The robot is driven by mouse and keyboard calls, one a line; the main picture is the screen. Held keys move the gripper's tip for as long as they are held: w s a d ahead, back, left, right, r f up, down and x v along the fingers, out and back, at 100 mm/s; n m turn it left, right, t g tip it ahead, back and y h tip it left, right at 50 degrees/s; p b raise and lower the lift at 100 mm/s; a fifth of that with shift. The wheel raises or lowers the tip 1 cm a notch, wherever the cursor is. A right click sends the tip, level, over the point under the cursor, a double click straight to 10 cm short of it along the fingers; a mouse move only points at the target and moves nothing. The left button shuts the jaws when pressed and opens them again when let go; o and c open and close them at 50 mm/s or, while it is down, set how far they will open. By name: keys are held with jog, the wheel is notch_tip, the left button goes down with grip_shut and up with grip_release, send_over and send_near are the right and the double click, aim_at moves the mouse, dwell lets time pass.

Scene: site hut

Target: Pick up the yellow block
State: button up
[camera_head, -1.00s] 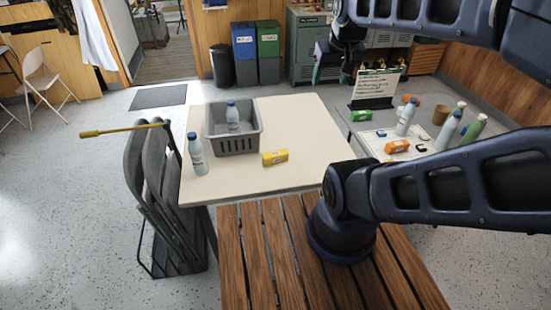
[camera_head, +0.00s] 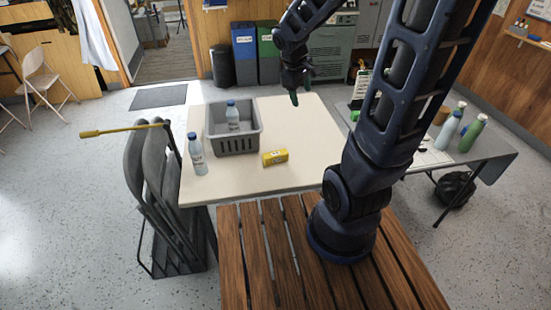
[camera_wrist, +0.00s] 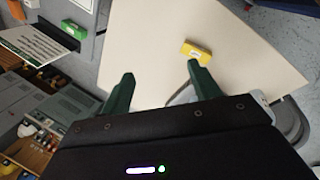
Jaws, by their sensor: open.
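The yellow block (camera_head: 275,157) lies on the cream table (camera_head: 300,135), to the right of the grey crate. It also shows in the wrist view (camera_wrist: 196,52), on the table beyond the fingertips. My gripper (camera_head: 294,97) is above the table, up and to the right of the block in the head view, and apart from it. In the wrist view its two green fingers (camera_wrist: 160,75) are spread, with nothing between them.
A grey crate (camera_head: 236,146) holding a bottle (camera_head: 232,115) stands on the table. Another bottle (camera_head: 197,154) stands near its left edge. Folded chairs (camera_head: 165,190) lean at the left. A side table (camera_head: 480,155) with bottles is at the right, partly behind my arm.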

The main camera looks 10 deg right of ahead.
jog(key=w+a+f+n+h, duration=0.1)
jog(key=w+a+f+n, duration=0.15)
jog(key=f, duration=0.35)
jog(key=w+a+f+n, duration=0.2)
jog(key=a+f+n, duration=0.1)
jog(key=f+n, duration=0.15)
jog(key=n+g, duration=0.1)
jog(key=n, duration=0.4)
send_near(275, 154)
jog(key=shift+h, duration=0.4)
jog(key=shift+a+x, duration=0.15)
jog(key=shift+x, duration=2.5)
jog(key=shift+a+x, duration=0.15)
jog(key=shift+x, duration=2.55)
jog(key=shift+w+f, duration=0.1)
jog(key=shift+w, duration=0.05)
jog(key=shift+f, duration=0.25)
jog(key=c, duration=1.1)
jog(key=shift+c, duration=0.2)
